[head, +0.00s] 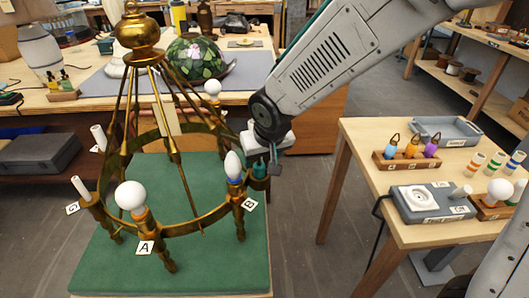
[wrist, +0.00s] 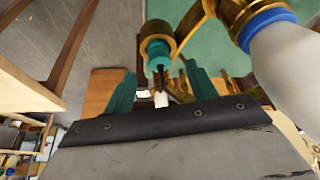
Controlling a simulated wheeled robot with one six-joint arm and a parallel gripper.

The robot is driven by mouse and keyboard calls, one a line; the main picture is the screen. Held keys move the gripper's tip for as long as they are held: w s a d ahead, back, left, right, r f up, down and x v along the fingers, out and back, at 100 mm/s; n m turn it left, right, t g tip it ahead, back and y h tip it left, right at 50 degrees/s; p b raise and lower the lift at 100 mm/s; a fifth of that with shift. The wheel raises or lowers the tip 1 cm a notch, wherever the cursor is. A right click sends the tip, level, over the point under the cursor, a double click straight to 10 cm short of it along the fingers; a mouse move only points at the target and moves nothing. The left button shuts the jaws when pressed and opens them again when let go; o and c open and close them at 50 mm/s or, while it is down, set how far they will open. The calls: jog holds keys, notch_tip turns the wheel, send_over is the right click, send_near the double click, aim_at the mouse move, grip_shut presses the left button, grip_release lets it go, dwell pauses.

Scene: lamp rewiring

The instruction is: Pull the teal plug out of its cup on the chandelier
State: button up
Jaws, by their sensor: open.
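The brass chandelier (head: 165,232) stands on a green mat. In the wrist view the teal plug (wrist: 158,62) sits in a brass cup (wrist: 152,32), with a white piece at its near end. My gripper (wrist: 161,84) is open, its two teal fingers apart on either side of the plug's near end; I cannot tell whether either touches it. In the head view my gripper (head: 262,167) is at the right side of the ring, by the cup, and the plug is hard to tell from the teal fingers.
A white bulb with a blue collar (head: 234,167) stands close left of my gripper and fills the right of the wrist view (wrist: 285,65). A round bulb (head: 213,88) is on the ring behind. The right table (head: 365,150) holds a grey tray and colored plugs. Floor between is clear.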

aim_at(260, 165)
jog(key=shift+x, duration=2.65)
jog(key=c, duration=1.1)
jog(key=shift+o, duration=0.2)
jog(key=shift+r, duration=0.15)
jog(key=shift+r, duration=2.15)
